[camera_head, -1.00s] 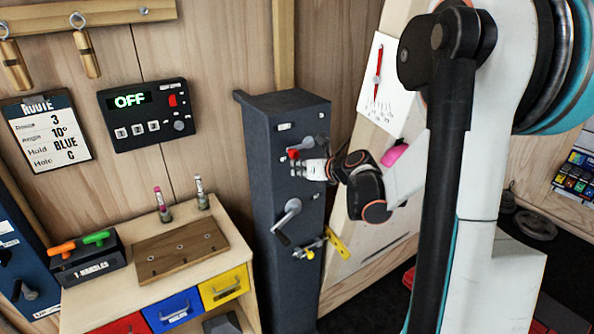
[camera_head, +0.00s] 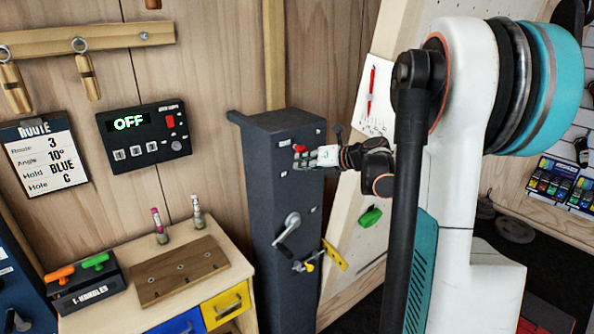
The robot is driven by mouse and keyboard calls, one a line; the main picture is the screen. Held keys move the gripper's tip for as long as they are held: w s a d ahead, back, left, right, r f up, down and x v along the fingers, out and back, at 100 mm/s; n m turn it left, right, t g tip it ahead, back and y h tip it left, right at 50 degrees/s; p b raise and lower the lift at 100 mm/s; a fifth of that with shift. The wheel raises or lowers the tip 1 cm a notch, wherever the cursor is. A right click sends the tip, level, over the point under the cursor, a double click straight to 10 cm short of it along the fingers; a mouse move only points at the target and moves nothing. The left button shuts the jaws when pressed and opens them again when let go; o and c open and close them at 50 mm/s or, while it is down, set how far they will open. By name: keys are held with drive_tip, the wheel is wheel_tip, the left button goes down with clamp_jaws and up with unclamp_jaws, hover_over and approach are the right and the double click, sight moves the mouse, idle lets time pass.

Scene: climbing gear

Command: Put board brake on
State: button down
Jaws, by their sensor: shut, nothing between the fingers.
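The dark upright control column (camera_head: 262,200) stands at the middle of the view, against the wooden wall. A small red part (camera_head: 300,148) shows on its upper face, probably the brake lever's knob. My gripper (camera_head: 304,160) is shut and empty at this spot, just below the red part. I cannot tell whether it touches it. My gripper hides part of the column's upper face. A silver crank (camera_head: 287,228) sits lower on the column, with a yellow-tipped lever (camera_head: 304,265) below it.
The tilted climbing board (camera_head: 372,190), with a green hold (camera_head: 370,216), stands right of the column. A wall display (camera_head: 143,130) reads OFF. A wooden bench (camera_head: 130,305) with drawers stands at lower left. My arm fills much of the right side.

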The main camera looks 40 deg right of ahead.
sight(302, 151)
drive_tip(key=d+r, duration=0.2)
drive_tip(key=r, duration=0.1)
drive_tip(key=shift+d, duration=0.2)
drive_tip(key=shift+w+d+r, duration=0.1)
drive_tip(key=shift+d+r, duration=0.25)
drive_tip(key=shift+d, duration=0.4)
drive_tip(key=shift+w+d+r, duration=0.1)
drive_tip(key=shift+d+r, duration=0.25)
drive_tip(key=shift+d, duration=0.35)
